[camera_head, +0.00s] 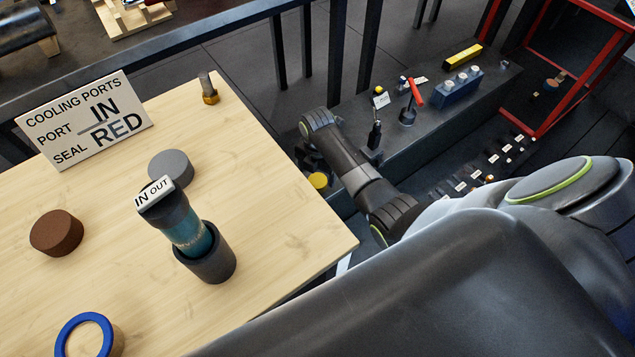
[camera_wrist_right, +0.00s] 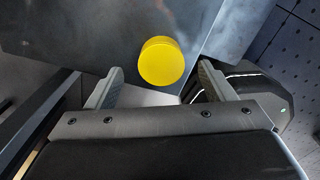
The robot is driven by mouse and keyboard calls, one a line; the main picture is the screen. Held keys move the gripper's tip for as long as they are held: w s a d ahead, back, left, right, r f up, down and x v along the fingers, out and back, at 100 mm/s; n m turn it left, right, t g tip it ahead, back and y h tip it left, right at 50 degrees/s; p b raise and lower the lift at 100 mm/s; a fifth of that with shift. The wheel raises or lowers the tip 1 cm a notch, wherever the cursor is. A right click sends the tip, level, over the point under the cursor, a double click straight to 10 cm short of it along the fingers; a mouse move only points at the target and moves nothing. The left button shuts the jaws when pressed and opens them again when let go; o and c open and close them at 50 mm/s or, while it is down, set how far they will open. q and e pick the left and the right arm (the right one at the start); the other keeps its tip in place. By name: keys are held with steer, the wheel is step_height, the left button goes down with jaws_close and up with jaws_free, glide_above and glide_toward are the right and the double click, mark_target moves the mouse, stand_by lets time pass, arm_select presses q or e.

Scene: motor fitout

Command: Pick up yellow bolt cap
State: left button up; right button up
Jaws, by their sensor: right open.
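The yellow bolt cap (camera_head: 319,181) shows in the head view just past the table's right edge, beside my right arm. In the right wrist view the round yellow cap (camera_wrist_right: 161,61) stands on a grey metal surface (camera_wrist_right: 75,30). My right gripper (camera_wrist_right: 158,80) is open, with one finger to the left of the cap and one to the right. The cap lies at or a little beyond the fingertips, with a gap on each side. My left gripper is not in view.
A wooden table (camera_head: 290,215) holds a cooling ports sign (camera_head: 85,120), a motor part in a dark cup (camera_head: 207,262), several caps and a blue ring (camera_head: 66,325). A dark bench (camera_head: 430,115) beyond carries a blue block (camera_head: 458,88) and a red-handled tool (camera_head: 414,95).

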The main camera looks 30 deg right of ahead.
mark_target(318, 180)
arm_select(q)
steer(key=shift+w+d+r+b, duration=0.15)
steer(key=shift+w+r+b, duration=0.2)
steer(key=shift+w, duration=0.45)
arm_select(e)
steer(key=shift+f, duration=1.65)
steer(key=shift+c, duration=0.4)
steer(key=c, duration=1)
steer(key=shift+r, duration=0.1)
